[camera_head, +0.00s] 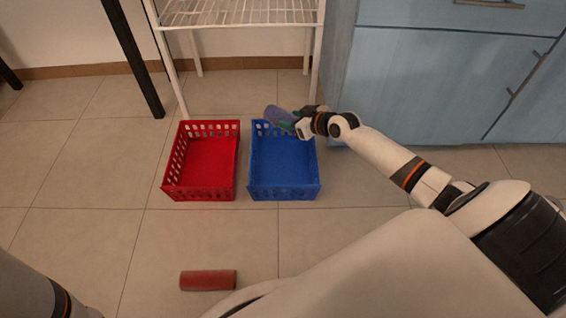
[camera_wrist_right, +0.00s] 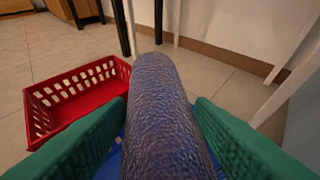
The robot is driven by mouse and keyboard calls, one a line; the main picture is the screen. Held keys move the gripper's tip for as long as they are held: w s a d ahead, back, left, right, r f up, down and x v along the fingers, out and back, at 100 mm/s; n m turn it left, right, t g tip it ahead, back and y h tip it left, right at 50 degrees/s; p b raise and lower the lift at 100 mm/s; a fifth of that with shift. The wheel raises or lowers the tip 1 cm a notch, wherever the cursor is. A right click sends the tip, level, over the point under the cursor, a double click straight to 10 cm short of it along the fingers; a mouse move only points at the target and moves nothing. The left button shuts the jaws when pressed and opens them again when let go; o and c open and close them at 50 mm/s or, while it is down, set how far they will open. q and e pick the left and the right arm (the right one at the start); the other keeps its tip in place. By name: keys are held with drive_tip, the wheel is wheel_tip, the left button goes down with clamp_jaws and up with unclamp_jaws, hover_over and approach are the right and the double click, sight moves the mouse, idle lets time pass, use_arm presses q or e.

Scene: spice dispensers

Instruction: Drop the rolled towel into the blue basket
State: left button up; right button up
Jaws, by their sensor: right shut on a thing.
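A rolled blue-purple towel (camera_head: 279,116) is held by my right gripper (camera_head: 290,122) above the back edge of the blue basket (camera_head: 284,193). In the right wrist view the towel (camera_wrist_right: 165,110) lies lengthwise between the two green finger pads of my right gripper (camera_wrist_right: 160,135) and points away from me. The blue basket is mostly hidden there below the towel. In the head view the basket stands on the floor and its visible inside is empty. My left gripper is not in view; only part of my left arm shows at the lower left.
A red basket (camera_head: 207,190) stands just left of the blue one. A red roll (camera_head: 208,280) lies on the tiled floor in front. A white wire rack (camera_head: 240,12) stands behind the baskets, and blue cabinets (camera_head: 440,90) are at the right.

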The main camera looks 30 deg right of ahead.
wheel_tip(320, 180, down, 4)
drive_tip(key=b, duration=0.4)
drive_tip(key=shift+a+f, duration=0.1)
drive_tip(key=shift+f, duration=0.15)
drive_tip(key=shift+f+b, duration=0.5)
drive_tip(key=o, duration=1.1)
drive_tip(key=shift+s+r, duration=0.1)
